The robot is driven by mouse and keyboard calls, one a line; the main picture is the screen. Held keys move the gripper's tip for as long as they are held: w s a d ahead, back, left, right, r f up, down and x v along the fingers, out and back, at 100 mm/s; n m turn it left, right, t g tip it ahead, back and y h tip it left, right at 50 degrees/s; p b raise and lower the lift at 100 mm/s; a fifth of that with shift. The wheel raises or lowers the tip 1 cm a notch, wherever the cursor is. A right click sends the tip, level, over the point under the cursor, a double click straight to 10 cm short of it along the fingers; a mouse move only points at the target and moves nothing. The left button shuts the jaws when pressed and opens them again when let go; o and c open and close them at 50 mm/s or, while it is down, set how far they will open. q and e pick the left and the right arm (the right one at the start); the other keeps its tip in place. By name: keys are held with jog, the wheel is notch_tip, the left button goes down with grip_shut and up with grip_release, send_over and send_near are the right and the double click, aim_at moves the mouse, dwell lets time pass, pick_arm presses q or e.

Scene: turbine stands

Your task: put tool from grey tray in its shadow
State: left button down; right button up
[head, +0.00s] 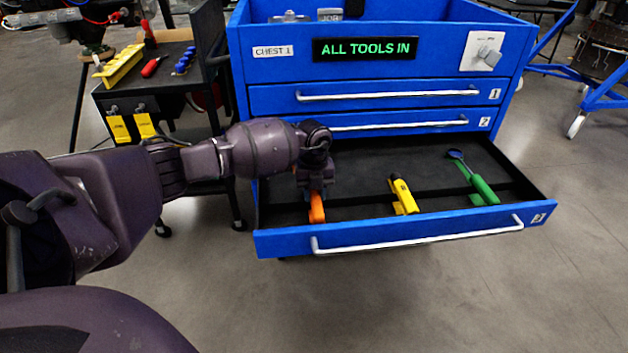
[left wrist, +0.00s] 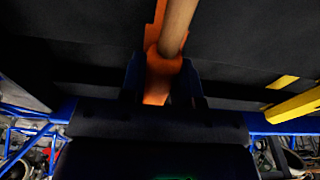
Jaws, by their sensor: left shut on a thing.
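My left gripper (head: 315,188) reaches down into the open bottom drawer (head: 385,237) of the blue chest. It is shut on a tool with a wooden shaft (left wrist: 178,28) and an orange grip (left wrist: 158,85), its fingers on either side of the grip. The orange end (head: 317,208) shows below the gripper in the head view. An orange shadow strip (left wrist: 158,12) shows beside the shaft, on the dark drawer lining. The tool lies over or along this strip; whether it rests fully in it is unclear. The tool's far end is hidden. I see no grey tray. My right gripper is out of view.
A yellow tool (head: 404,190) and a green tool (head: 484,190) lie in the same drawer to the right. The chest's sign (head: 365,49) reads "ALL TOOLS IN" in green. A dark cart (head: 150,85) stands left. Floor is free in front of the drawer.

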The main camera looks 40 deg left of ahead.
pick_arm(q)
jog(key=shift+s+f, duration=0.2)
jog(key=shift+f, duration=0.4)
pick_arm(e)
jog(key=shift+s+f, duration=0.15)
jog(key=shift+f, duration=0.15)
pick_arm(q)
jog(key=c, duration=0.8)
grip_release()
jog(key=shift+d+f, duration=0.1)
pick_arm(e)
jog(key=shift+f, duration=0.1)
pick_arm(q)
jog(key=shift+o, duration=1)
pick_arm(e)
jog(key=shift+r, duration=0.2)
